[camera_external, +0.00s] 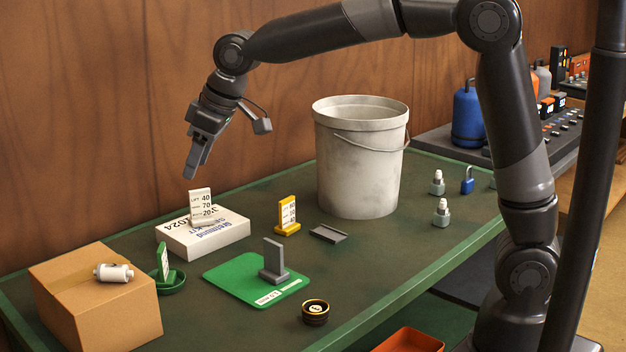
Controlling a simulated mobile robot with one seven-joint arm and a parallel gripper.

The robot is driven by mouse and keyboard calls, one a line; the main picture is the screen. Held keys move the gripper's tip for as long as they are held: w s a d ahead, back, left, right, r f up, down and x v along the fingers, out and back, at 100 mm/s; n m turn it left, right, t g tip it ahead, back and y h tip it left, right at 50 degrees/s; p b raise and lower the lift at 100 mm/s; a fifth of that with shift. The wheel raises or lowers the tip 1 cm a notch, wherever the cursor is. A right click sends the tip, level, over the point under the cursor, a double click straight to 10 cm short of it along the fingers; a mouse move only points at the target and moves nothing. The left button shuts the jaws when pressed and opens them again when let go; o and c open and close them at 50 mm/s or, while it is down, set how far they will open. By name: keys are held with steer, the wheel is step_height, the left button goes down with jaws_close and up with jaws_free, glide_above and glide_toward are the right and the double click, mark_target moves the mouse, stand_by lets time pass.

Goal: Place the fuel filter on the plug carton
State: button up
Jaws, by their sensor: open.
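A small white cylinder with a narrow end, which looks like the fuel filter (113,272), lies on its side on top of a brown cardboard carton (107,317) at the front left. This carton looks like the plug carton, though I can read no label on it. My gripper (194,162) points down in the air above the white box, up and to the right of the filter, and well apart from it. It is open, with nothing seen between its fingers. The filter is in full view.
A white printed box (202,238) bears a number card (201,207).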

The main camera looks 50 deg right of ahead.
steer(key=s+d+r+m+t+h, duration=0.1)
steer(key=s+d+r+m, duration=0.1)
steer(key=s+d, duration=0.5)
steer(key=s+d+r+m, duration=0.1)
steer(key=s+d, duration=0.3)
steer(key=d, duration=0.7)
steer(key=s+d+f+m, duration=0.2)
steer(key=s+d, duration=0.4)
steer(key=s, duration=0.2)
steer(key=s+d+f+m+h, duration=0.1)
steer(key=s+d+f+m, duration=0.1)
steer(key=s+d, duration=0.3)
steer(key=s+f, duration=0.1)
steer(key=s, duration=0.2)
steer(key=shift+d+t+h, duration=0.3)
steer(key=shift+d, duration=0.05)
